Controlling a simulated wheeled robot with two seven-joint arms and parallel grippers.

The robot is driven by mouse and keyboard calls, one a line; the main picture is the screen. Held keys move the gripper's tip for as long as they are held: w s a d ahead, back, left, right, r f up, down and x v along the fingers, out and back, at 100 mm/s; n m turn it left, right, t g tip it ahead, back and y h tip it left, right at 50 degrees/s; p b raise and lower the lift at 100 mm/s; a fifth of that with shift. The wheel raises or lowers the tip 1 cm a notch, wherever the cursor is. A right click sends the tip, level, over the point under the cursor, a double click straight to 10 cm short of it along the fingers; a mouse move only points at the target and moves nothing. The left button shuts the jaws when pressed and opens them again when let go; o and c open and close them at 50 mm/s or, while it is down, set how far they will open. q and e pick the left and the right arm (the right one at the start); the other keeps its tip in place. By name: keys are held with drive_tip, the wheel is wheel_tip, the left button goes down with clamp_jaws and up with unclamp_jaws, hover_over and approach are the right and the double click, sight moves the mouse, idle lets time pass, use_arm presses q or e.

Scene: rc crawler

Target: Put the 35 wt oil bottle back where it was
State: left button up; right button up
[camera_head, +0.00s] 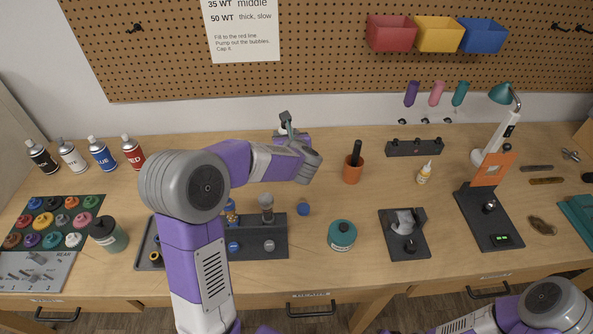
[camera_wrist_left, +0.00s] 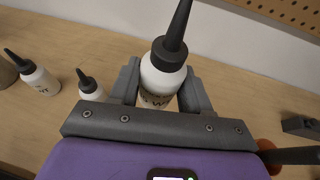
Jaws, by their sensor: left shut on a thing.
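My left gripper (camera_head: 288,128) is at the back of the bench, below the pegboard. In the left wrist view it is shut on a white bottle (camera_wrist_left: 160,82) with a black pointed nozzle. The bottle stands upright between the two grey fingers. Part of its label shows "WT", but the number is not readable. Two similar white bottles, one farther left (camera_wrist_left: 40,80) and one nearer (camera_wrist_left: 90,88), stand on the wood to the left of the gripper. In the head view my left arm hides them. My right gripper is out of view; only part of that arm shows.
An orange cup (camera_head: 352,174) with a dark handle stands right of my left gripper. A dark rack (camera_head: 414,148) and small glue bottle (camera_head: 425,172) are farther right. Spray cans (camera_head: 103,154) stand at the left. A teal-lidded jar (camera_head: 342,235) and grey tray (camera_head: 272,222) are nearer the front.

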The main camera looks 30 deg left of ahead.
use_arm(q)
drive_tip(key=f, duration=0.1)
drive_tip(key=w+f+b, duration=0.1)
drive_tip(key=f, duration=0.1)
drive_tip(key=shift+w+f+b, duration=0.1)
drive_tip(key=shift+w+b, duration=0.05)
drive_tip(key=shift+b, duration=0.15)
wheel_tip(320, 180, down, 5)
drive_tip(key=shift+f+b, duration=0.1)
drive_tip(key=shift+b, duration=0.5)
wheel_tip(320, 180, down, 4)
drive_tip(key=shift+f+b, duration=0.1)
drive_tip(key=shift+b, duration=0.35)
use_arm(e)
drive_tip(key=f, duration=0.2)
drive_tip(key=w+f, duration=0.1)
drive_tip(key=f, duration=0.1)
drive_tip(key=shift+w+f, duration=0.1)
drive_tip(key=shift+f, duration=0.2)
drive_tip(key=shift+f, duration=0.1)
use_arm(q)
drive_tip(key=o, duration=1.1)
